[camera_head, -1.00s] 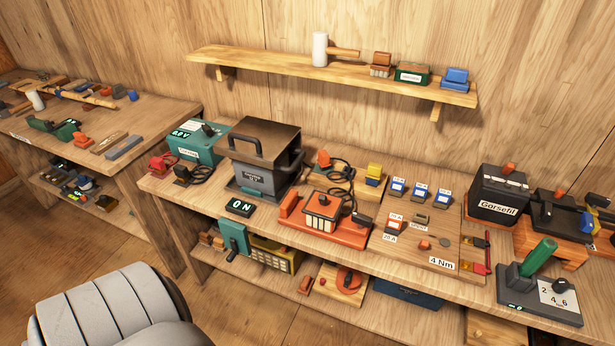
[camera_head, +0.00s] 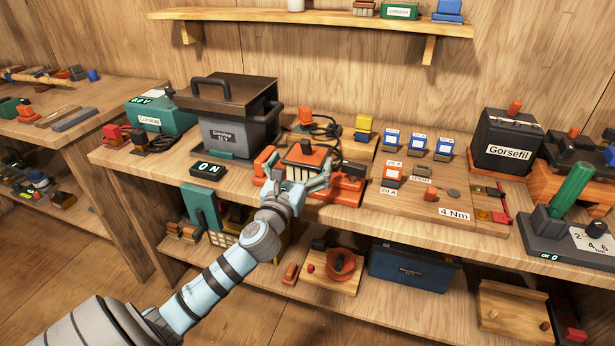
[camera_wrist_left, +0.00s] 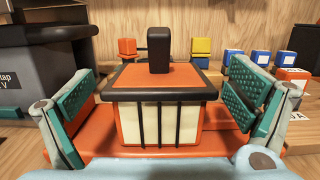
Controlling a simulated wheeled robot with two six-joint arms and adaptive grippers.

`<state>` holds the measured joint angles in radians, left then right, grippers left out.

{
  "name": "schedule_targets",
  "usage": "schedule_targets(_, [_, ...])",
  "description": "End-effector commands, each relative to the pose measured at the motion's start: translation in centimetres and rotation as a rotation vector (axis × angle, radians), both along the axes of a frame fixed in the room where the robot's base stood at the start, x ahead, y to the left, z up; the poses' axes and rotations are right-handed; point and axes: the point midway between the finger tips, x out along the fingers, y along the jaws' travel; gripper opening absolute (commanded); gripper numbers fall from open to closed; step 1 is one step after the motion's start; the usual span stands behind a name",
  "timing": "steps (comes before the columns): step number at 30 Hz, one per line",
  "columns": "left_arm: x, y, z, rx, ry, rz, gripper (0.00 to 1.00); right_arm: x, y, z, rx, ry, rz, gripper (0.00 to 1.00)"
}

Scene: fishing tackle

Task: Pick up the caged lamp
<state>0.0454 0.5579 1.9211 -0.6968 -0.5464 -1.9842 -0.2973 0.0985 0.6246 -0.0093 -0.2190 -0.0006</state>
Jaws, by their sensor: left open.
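The caged lamp (camera_wrist_left: 159,110) has an orange top with a dark rim, a black knob on top, and pale sides behind dark bars. It stands upright on an orange base (camera_wrist_left: 228,142) on the bench. In the head view the lamp (camera_head: 305,158) is partly hidden by my left gripper (camera_head: 297,180). In the left wrist view my left gripper (camera_wrist_left: 158,112) is open, with one green-padded finger on each side of the lamp. Gaps show between the pads and the lamp's sides. My right gripper is not in view.
A dark-lidded grey box (camera_head: 232,130) stands left of the lamp, with an ON display (camera_head: 208,171) before it. Blue and orange blocks sit on a board (camera_head: 415,205) to the right. A lower shelf (camera_head: 340,300) holds more items.

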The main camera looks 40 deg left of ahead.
Motion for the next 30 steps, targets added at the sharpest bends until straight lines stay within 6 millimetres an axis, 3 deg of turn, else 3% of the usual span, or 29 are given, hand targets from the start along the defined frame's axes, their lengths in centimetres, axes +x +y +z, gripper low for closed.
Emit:
schedule_targets(7, [4.1,1.5,0.6,-0.002,-0.002,0.000,0.98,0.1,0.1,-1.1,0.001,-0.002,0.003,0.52])
schedule_targets(14, [4.7,1.6,0.7,-0.001,0.002,-0.001,0.98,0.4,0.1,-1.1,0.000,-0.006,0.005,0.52])
schedule_targets(30, [4.6,1.6,0.7,-0.002,0.001,-0.001,0.15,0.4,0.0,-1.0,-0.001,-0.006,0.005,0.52])
